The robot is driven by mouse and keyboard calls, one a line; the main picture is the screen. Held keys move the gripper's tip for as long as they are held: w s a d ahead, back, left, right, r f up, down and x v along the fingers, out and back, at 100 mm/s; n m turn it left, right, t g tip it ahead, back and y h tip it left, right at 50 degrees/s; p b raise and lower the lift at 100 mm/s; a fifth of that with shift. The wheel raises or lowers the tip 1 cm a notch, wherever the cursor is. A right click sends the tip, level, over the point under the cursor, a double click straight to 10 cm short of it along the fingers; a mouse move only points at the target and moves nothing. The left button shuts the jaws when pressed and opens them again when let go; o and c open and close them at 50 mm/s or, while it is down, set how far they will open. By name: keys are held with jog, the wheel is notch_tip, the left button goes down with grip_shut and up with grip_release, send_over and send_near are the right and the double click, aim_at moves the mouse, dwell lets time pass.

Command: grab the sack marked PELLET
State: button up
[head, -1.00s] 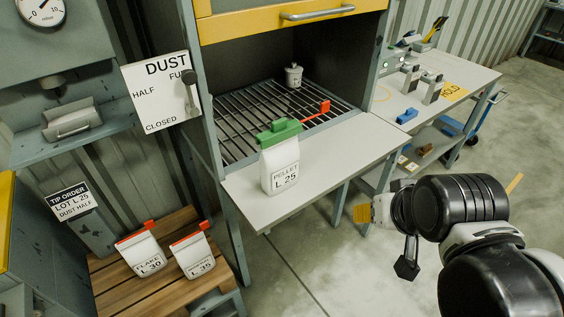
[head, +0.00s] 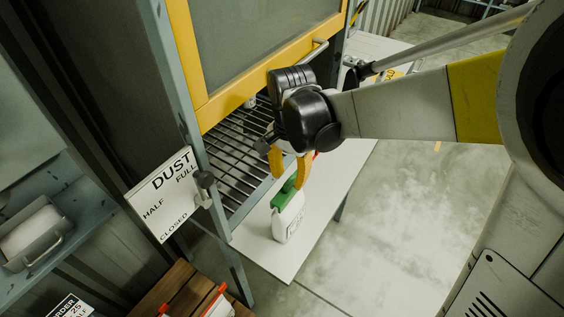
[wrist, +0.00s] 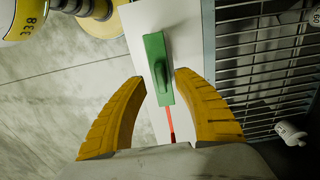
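The PELLET sack (head: 288,222) is white with a green top clip and stands upright on the white shelf (head: 322,205) in front of the grate. Its label is too small to read now, but read PELLET L.25 in the earlier head view. In the wrist view its green clip (wrist: 157,68) lies ahead of and between my fingertips. My gripper (head: 290,178) has yellow fingers and is open just above the clip, pointing down. I cannot tell whether a finger touches the clip.
A metal grate (head: 236,150) lies behind the shelf, under a yellow-framed hood door (head: 265,105). A small white container (wrist: 290,133) stands on the grate. A red tool (wrist: 172,128) lies near the sack. A DUST sign (head: 165,195) with a lever stands left. Other sacks sit on a wooden pallet (head: 168,295).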

aim_at(289, 211)
notch_tip(289, 211, down, 8)
jog(key=shift+w+d+f+b, duration=0.1)
jog(key=shift+w+b, duration=0.05)
jog(key=shift+b, duration=0.6)
grip_shut()
